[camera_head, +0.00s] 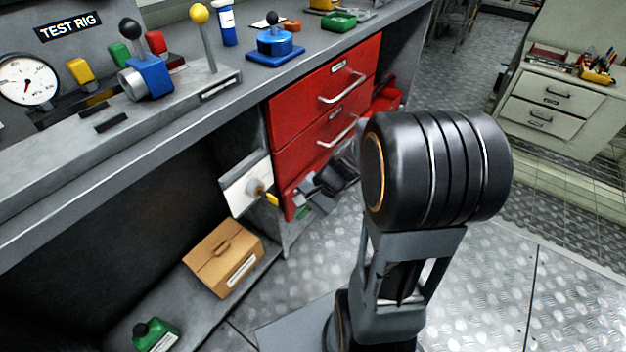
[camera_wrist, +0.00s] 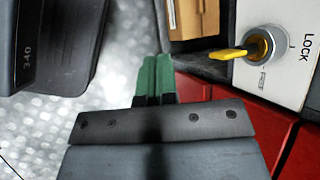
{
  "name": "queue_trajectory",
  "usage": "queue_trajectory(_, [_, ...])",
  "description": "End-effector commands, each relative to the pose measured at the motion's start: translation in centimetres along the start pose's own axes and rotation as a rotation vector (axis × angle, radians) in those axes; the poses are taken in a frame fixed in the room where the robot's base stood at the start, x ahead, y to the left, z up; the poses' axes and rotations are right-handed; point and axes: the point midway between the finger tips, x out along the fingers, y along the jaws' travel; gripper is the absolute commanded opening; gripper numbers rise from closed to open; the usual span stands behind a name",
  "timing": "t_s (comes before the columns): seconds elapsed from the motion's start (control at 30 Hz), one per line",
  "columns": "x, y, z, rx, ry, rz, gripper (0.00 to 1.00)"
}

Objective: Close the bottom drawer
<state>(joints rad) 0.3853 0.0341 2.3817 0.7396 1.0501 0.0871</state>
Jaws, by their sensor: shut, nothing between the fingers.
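The red drawer unit (camera_head: 310,100) stands under the bench in the head view, with two bar-handled drawer fronts clearly visible. The lower red front (camera_head: 290,200) is partly hidden by my arm, and I cannot tell how far its drawer is open. My gripper (camera_wrist: 155,75) shows green fingertips in the wrist view, closed together and empty. They are beside the white lock panel and the red fronts (camera_wrist: 252,120), with no clear contact visible. In the head view the gripper is low by the unit and mostly hidden by my arm.
The white lock panel (camera_wrist: 285,70) carries a yellow key-like lever (camera_wrist: 228,54), left of the drawers in the head view (camera_head: 238,192). A cardboard box (camera_head: 225,257) and green bottle (camera_head: 155,335) sit on the low shelf. Metal floor is clear at right.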

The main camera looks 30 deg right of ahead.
Motion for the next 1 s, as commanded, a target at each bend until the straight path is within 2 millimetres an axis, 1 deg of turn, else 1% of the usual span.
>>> queue_trajectory(0.03, [0.3,0.2,-2.2,0.179,-0.053,-0.103,0.0])
queue_trajectory(0.07, [0.4,0.1,-3.4,0.273,-0.08,-0.168,0.0])
queue_trajectory(0.13, [0.3,0.3,-6.4,0.483,-0.134,-0.32,0.0])
queue_trajectory(0.17, [0.2,0.5,-7.7,0.565,-0.152,-0.384,0.0])
queue_trajectory(0.2, [0.0,0.8,-9.5,0.668,-0.175,-0.467,0.0])
queue_trajectory(0.3, [-0.5,2.2,-13.5,0.887,-0.217,-0.654,0.0])
queue_trajectory(0.4, [-0.9,3.8,-16.6,1.046,-0.242,-0.801,0.0])
queue_trajectory(0.5, [-1.2,5.3,-18.8,1.153,-0.254,-0.905,0.0])
queue_trajectory(0.6, [-1.2,6.0,-20.1,1.211,-0.26,-0.965,0.0])
queue_trajectory(0.67, [-0.9,6.0,-20.6,1.228,-0.261,-0.984,0.0])
queue_trajectory(0.77, [-0.2,5.3,-21.2,1.237,-0.263,-0.993,0.0])
queue_trajectory(1.0, [2.5,1.9,-22.6,1.233,-0.262,-0.991,0.0])
